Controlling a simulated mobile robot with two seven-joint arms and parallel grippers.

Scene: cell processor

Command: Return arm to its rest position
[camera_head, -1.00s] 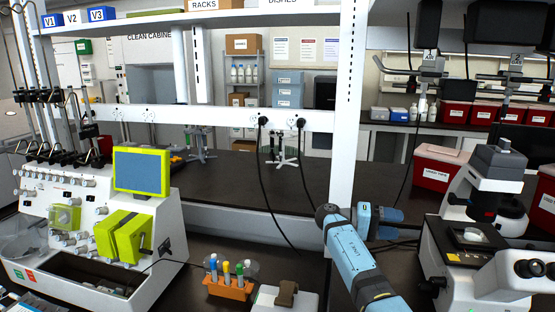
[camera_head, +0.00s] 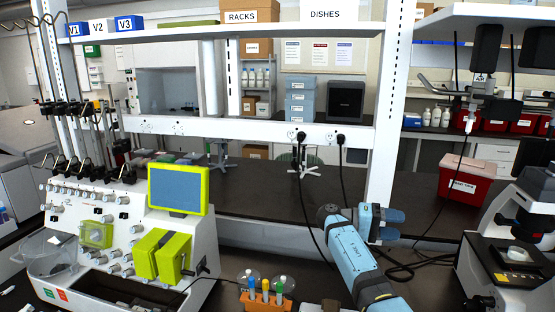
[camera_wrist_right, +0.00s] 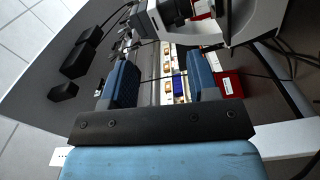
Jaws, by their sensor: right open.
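My right arm (camera_head: 355,258), light blue, rises from the bottom right in the head view, above the dark bench. My right gripper (camera_head: 388,222) is at its upper end, pointing right, in front of the white shelf post. Its jaws are apart and empty. In the right wrist view both blue finger pads of the gripper (camera_wrist_right: 162,80) stand apart with nothing held between them. My left gripper is not in view.
The cell processor (camera_head: 130,245) with its green-framed screen stands left. A microscope (camera_head: 515,255) and a red bin (camera_head: 468,180) are right. Black cables hang near the arm.

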